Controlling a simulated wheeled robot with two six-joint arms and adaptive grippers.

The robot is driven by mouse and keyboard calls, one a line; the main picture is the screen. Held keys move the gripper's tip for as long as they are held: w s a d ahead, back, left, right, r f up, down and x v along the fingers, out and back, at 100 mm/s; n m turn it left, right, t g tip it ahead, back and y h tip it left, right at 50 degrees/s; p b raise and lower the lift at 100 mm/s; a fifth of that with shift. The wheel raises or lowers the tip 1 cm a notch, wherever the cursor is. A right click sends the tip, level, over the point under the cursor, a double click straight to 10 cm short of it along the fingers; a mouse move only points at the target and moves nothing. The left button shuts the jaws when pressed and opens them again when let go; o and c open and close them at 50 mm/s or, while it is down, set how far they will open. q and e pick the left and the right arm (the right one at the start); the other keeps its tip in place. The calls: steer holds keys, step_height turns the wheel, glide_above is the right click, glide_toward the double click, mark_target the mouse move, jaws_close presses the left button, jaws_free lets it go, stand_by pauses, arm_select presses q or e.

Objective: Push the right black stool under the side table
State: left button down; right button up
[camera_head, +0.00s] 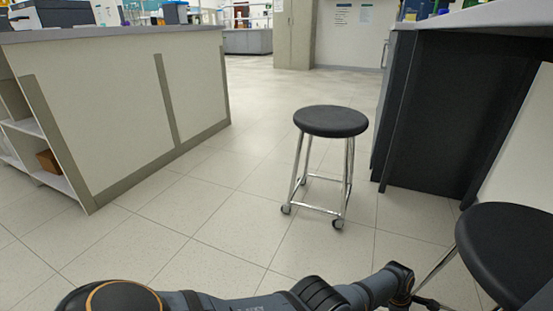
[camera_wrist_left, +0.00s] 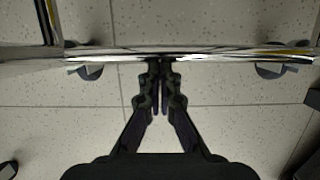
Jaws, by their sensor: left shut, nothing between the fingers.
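The right black stool (camera_head: 510,250) stands at the lower right of the head view, with a round black seat and chrome legs; its lower part is mostly cut off. The side table (camera_head: 490,16) has a pale top and a dark side panel, behind that stool. My left arm crosses the bottom of the head view toward the stool. In the left wrist view my left gripper (camera_wrist_left: 160,74) is shut and empty, its fingertips at a chrome stool bar (camera_wrist_left: 205,53). I cannot tell whether they touch it. My right gripper is not in view.
Another black stool (camera_head: 332,122) on casters stands in the middle of the floor, left of the side table. A white bench (camera_head: 110,110) with open shelves is on the left. The tiled floor (camera_head: 200,220) between them is clear.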

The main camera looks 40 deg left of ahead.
arm_select(q)
steer(key=shift+d, duration=0.1)
stand_by(0.5)
steer(key=shift+r, duration=0.1)
steer(key=s+a+r, duration=0.1)
steer(key=s+a, duration=0.1)
steer(key=a, duration=0.4)
steer(key=s+a+r, duration=0.1)
steer(key=s+a, duration=0.1)
steer(key=a, duration=0.4)
steer(key=shift+a+r, duration=0.2)
steer(key=shift+r, duration=0.15)
